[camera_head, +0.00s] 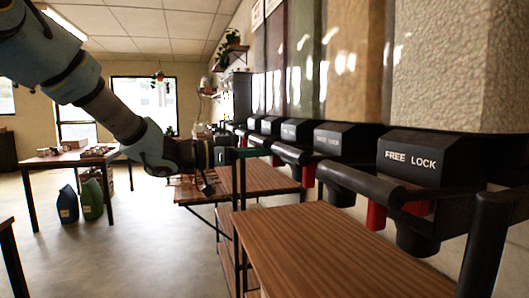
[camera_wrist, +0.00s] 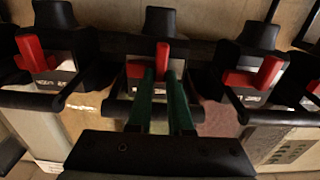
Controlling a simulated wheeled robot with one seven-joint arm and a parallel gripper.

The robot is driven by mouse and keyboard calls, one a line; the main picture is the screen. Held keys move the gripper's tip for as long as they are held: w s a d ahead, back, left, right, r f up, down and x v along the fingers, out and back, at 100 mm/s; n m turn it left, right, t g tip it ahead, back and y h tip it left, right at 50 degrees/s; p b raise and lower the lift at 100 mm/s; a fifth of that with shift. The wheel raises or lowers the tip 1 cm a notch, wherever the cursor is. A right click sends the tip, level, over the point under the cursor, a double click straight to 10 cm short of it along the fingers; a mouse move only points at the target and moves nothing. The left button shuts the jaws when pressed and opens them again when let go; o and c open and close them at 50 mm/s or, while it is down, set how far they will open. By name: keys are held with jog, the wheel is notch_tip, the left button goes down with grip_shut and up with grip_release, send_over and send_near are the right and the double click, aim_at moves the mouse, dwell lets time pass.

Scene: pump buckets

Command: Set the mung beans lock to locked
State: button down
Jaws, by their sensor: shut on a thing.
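My gripper (camera_head: 266,152) reaches in from the left toward a row of black dispenser heads. In the wrist view its two green fingers (camera_wrist: 162,78) are closed around the upright red lock lever (camera_wrist: 162,57) of the middle dispenser (camera_wrist: 110,70). The fingers hide part of that lever. No mung beans name is readable, so I cannot tell the bin by its label. In the head view the gripper is at a dispenser farther down the row, and its lever is hidden.
The nearest dispenser (camera_head: 420,152) is marked FREE LOCK, with a red lever (camera_head: 376,215) and a black handle bar. Neighbouring red levers (camera_wrist: 32,52) (camera_wrist: 268,72) flank the gripper closely. Wooden shelves (camera_head: 330,250) stand below. Open floor (camera_head: 150,240) lies left, with a table (camera_head: 60,158) beyond.

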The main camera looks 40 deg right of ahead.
jog(key=shift+s+a, duration=0.2)
jog(key=shift+s, duration=0.4)
jog(key=shift+s+a, duration=0.2)
jog(key=shift+s, duration=0.35)
jog(key=c, duration=0.8)
grip_release()
jog(key=shift+a, duration=0.1)
jog(key=b+v, duration=0.1)
jog(key=v, duration=0.9)
jog(key=shift+w+a, duration=0.15)
jog(key=shift+a, duration=0.2)
jog(key=shift+w, duration=0.1)
